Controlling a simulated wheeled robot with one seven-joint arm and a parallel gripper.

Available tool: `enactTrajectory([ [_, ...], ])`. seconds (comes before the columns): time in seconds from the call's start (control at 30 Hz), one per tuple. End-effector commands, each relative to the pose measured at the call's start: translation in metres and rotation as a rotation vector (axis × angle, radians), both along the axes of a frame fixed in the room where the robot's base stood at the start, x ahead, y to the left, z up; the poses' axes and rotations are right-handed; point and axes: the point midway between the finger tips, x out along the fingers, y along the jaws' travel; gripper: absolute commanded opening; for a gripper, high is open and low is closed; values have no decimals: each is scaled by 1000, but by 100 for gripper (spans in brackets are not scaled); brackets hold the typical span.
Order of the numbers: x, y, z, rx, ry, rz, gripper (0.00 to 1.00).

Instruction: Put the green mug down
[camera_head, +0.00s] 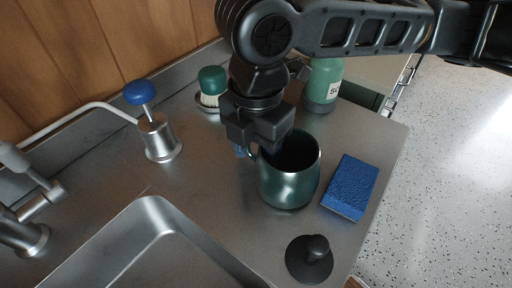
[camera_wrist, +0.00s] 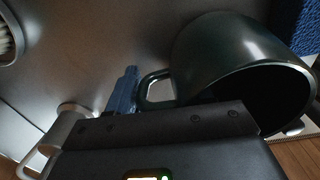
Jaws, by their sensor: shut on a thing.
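The dark green metallic mug (camera_head: 288,185) is upright over the steel counter (camera_head: 215,185), right of the sink; I cannot tell whether its base touches the counter. My gripper (camera_head: 258,145) is at the mug's left side, shut on it near the handle. In the wrist view, the mug (camera_wrist: 235,55) fills the upper right and its loop handle (camera_wrist: 150,85) points left. The gripper's dark body covers the lower part of that view and hides the contact.
A blue sponge (camera_head: 350,186) lies right of the mug. A black sink plug (camera_head: 309,260) lies in front. A green soap bottle (camera_head: 322,82) and green-topped brush (camera_head: 212,84) stand behind. A blue-topped metal dispenser (camera_head: 158,138) stands left. The sink (camera_head: 150,225) opens front left.

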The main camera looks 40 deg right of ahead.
Motion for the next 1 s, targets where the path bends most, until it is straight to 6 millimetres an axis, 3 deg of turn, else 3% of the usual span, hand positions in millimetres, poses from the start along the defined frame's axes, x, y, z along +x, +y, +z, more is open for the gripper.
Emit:
enactTrajectory([
  [0.07,0,0,-3,0,0,0,0],
  [0.1,0,0,-2,0,0,0,54],
  [0.33,0,0,-2,0,1,0,76],
  [0.73,0,0,-1,-1,1,1,76],
  [1.0,0,6,46,0,-1,3,76],
])
